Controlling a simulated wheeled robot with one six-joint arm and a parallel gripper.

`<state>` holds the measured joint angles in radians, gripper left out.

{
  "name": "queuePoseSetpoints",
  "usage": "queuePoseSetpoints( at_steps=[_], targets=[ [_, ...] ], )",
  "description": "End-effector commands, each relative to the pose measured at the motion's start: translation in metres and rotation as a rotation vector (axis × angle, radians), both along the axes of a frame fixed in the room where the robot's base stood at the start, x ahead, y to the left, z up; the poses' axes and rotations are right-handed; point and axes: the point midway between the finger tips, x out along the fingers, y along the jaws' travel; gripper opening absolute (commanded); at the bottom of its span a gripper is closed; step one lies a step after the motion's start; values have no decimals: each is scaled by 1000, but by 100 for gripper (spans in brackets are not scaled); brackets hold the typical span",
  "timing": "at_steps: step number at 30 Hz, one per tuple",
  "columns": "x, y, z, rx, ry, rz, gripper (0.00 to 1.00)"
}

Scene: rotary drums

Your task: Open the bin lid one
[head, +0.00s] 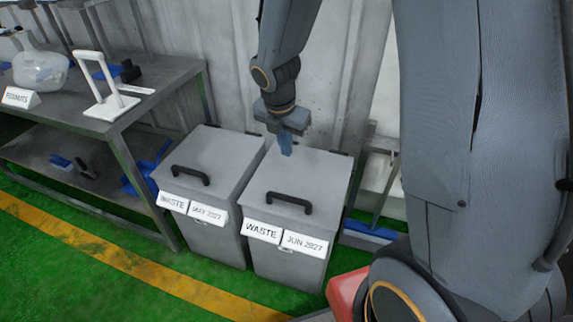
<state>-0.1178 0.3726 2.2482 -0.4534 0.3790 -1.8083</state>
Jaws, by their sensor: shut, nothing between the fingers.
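Two grey waste bins stand side by side on the green floor, both with flat lids down. The left bin (216,239) has a lid (221,152) with a black handle (190,175) near its front edge and a label reading WASTE and a 2027 date. The right bin (284,266) has a lid (313,175) with a black handle (289,202) and a label reading WASTE JUN 2027. My gripper (286,151) points down over the back left part of the right lid, behind its handle. Its fingers are shut and empty. I cannot tell whether the fingertips touch the lid.
A metal workbench (160,80) with a lower shelf stands left of the bins, holding a clear container (40,68) and a white stand (105,95). A corrugated wall (220,60) is close behind the bins. Green floor with a yellow stripe (130,262) lies in front.

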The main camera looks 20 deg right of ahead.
Motion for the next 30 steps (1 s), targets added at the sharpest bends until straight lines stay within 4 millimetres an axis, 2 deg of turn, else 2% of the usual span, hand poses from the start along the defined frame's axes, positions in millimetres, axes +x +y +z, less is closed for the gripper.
queuePoseSetpoints(
  at_steps=[3,6,11,21,24,30],
  targets=[
    [8,3,-3,-28,9,123,0],
    [11,3,-7,-37,13,164,0],
    [14,0,-25,-39,16,168,0],
    [26,-8,-81,-38,15,166,0],
    [29,-10,-92,-38,14,165,0],
    [31,-11,-100,-38,12,165,0]
  ],
)
